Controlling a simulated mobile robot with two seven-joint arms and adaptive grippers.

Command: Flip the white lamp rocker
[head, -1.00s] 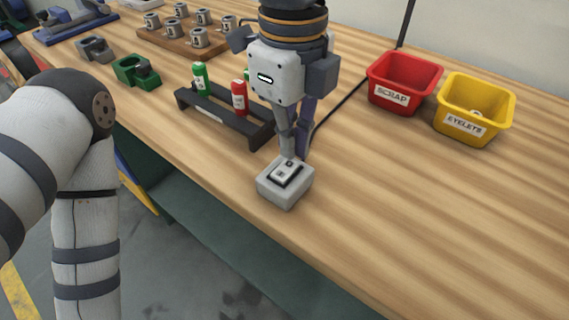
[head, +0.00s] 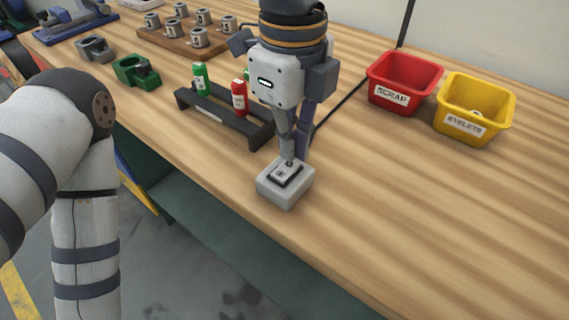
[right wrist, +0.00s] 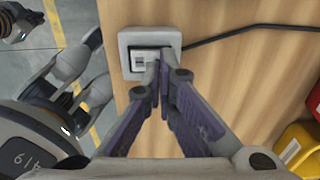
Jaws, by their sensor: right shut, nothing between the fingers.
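The white lamp rocker (head: 283,175) sits in a dark frame on top of a light grey switch box (head: 286,193) near the bench's front edge. My right gripper (head: 290,160) is shut and empty, pointing down, with its fingertips at the far end of the rocker. Whether they touch it I cannot tell. In the right wrist view the closed fingertips (right wrist: 160,66) overlap the right side of the rocker (right wrist: 140,60) on its box (right wrist: 128,38). Part of the rocker is hidden by the fingertips. My left arm shows at the left, but its gripper is out of view.
A black rack (head: 222,118) with green and red bottles stands behind the box. A red scrap bin (head: 391,107) and a yellow eyelets bin (head: 462,126) stand at the back right. A black cable (head: 343,98) runs behind the gripper. The bench's right front is clear.

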